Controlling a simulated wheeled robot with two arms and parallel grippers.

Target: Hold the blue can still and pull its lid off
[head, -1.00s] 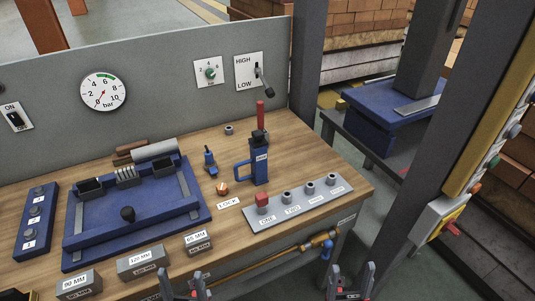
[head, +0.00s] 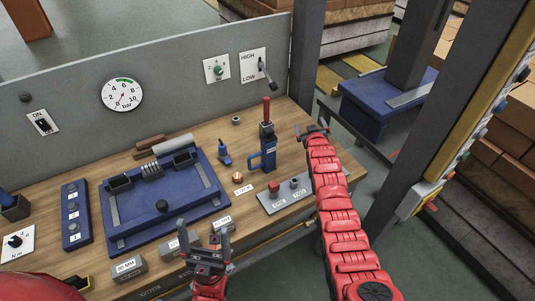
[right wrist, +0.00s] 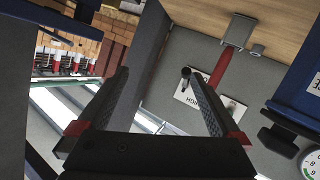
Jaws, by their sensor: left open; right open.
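The blue can (head: 268,157) stands upright on the wooden bench, its handle to the left. Its dark lid (head: 266,131) sits on top. The can seems to show at the right edge of the right wrist view (right wrist: 302,75), upside down, with the dark lid (right wrist: 278,140) below. My right gripper (head: 312,129) is open and empty, to the right of the can at about lid height, apart from it. Its spread fingers show in the right wrist view (right wrist: 160,95). My left gripper (head: 204,232) is open and empty near the bench's front edge, away from the can.
A red lever (right wrist: 220,65) stands behind the can. A small blue object (head: 224,153) and a copper button (head: 238,178) are left of it. A grey button plate (head: 270,204) is in front, partly hidden by my right arm. A blue fixture (head: 130,228) fills the left bench.

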